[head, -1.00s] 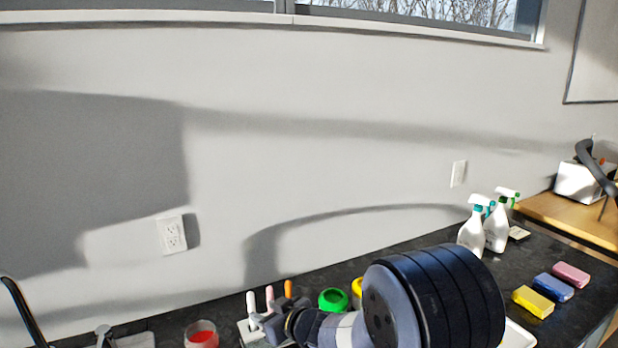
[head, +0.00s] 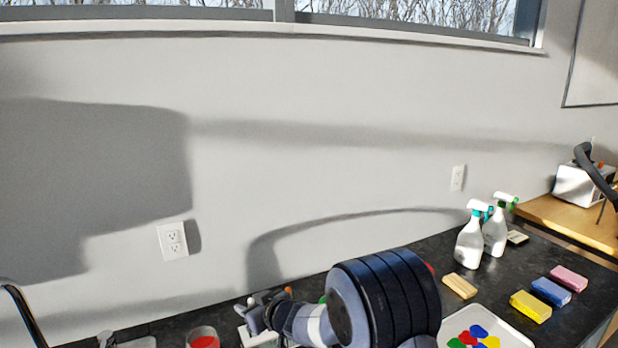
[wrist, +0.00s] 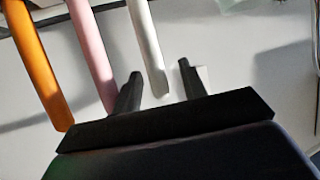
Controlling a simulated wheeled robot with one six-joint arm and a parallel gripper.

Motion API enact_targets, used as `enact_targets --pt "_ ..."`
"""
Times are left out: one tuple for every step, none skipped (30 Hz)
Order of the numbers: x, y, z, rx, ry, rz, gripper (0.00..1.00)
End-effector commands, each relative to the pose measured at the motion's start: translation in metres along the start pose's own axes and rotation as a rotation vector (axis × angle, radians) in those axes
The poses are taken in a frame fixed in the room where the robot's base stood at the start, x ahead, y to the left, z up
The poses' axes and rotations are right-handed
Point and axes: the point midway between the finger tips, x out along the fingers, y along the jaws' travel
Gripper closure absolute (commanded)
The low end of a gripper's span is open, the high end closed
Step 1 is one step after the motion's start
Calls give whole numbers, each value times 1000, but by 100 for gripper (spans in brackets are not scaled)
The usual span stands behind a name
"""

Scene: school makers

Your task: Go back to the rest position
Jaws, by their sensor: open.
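My gripper (wrist: 158,84) is open in the wrist view, its two dark fingers apart. A white stick (wrist: 148,48) shows between them in the picture; I cannot tell whether it lies between them in depth, and neither finger is visibly closed on it. A pink stick (wrist: 92,52) and an orange stick (wrist: 36,62) are to the left. In the head view my gripper (head: 256,308) is low at centre left, above the dark counter (head: 425,262), and small. My arm hides much of the counter behind it.
A white tray (head: 515,338) with coloured pieces and a wooden block (head: 460,286) lie right of my arm. Spray bottles (head: 469,243), yellow (head: 530,306), blue (head: 552,291) and pink (head: 569,278) blocks are farther right. A red-filled cup (head: 203,337) is at left. The wall stands behind.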

Motion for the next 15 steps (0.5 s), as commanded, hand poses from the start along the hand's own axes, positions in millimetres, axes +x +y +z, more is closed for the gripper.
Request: enact_targets --pt "-5 0 -12 0 0 0 60" --pt "-7 0 -16 1 0 0 60" --pt "-9 0 -21 0 0 0 60" --pt "-10 0 -24 0 0 0 60" --pt "-12 0 -28 -1 0 0 60" --pt "-14 0 -33 -1 0 0 60" --pt "-16 0 -37 0 0 0 60" --pt "-17 0 -40 0 0 0 60" --pt "-19 0 -45 1 0 0 60" --pt "-21 0 -49 1 0 0 60" --pt "-22 0 -52 1 0 -1 60" --pt "-23 0 -55 1 -1 -1 60" --pt "-24 0 -58 1 -1 -1 60" --pt "-26 0 -60 1 -1 -1 60" --pt "-27 0 -64 1 -1 -1 60"
